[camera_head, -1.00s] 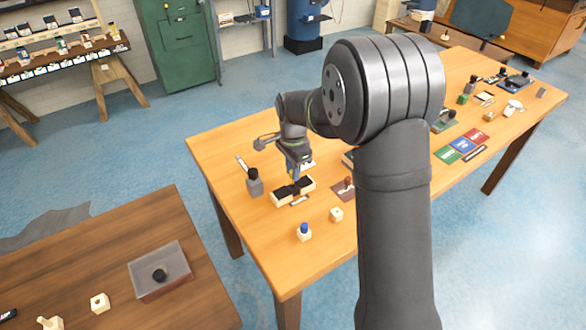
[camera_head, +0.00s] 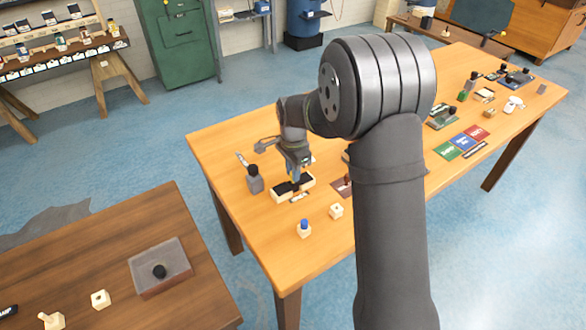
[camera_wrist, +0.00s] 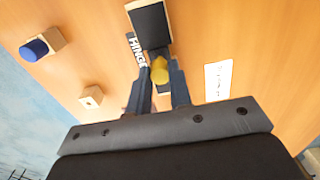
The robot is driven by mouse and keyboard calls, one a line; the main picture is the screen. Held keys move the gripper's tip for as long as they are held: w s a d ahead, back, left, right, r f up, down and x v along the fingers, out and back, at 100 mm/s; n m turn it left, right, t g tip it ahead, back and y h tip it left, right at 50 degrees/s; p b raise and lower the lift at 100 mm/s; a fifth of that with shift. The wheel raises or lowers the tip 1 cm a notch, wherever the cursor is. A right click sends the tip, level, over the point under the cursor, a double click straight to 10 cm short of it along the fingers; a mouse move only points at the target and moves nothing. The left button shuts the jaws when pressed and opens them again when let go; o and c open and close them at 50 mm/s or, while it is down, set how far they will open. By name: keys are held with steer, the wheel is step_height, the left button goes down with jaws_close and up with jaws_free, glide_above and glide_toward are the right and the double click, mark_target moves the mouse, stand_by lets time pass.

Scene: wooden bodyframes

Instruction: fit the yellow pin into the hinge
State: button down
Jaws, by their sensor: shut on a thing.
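The hinge (camera_head: 305,182) is a pale wooden block with black plates on the near part of the wooden table. In the wrist view one black plate (camera_wrist: 150,24) shows beyond my fingers, beside a label reading HINGE (camera_wrist: 137,50). My gripper (camera_wrist: 162,84) is shut on the yellow pin (camera_wrist: 160,68), whose rounded yellow top shows between the fingertips. In the head view my gripper (camera_head: 295,178) points down right over the middle of the hinge. The pin's lower end is hidden, so I cannot tell whether it is inside the hinge.
A grey block with a black knob (camera_head: 255,181) stands close to the left of the hinge. A blue-topped wooden block (camera_head: 304,229) and a small wooden cube (camera_head: 336,211) lie nearer the front. A white label (camera_wrist: 217,80) lies beside the hinge.

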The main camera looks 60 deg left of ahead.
steer(key=shift+f, duration=0.85)
steer(key=c, duration=1.2)
jaws_free()
steer(key=shift+c, duration=0.2)
step_height(320, 180, up, 18)
steer(key=shift+f, duration=0.25)
step_height(320, 180, down, 18)
steer(key=shift+r, duration=0.45)
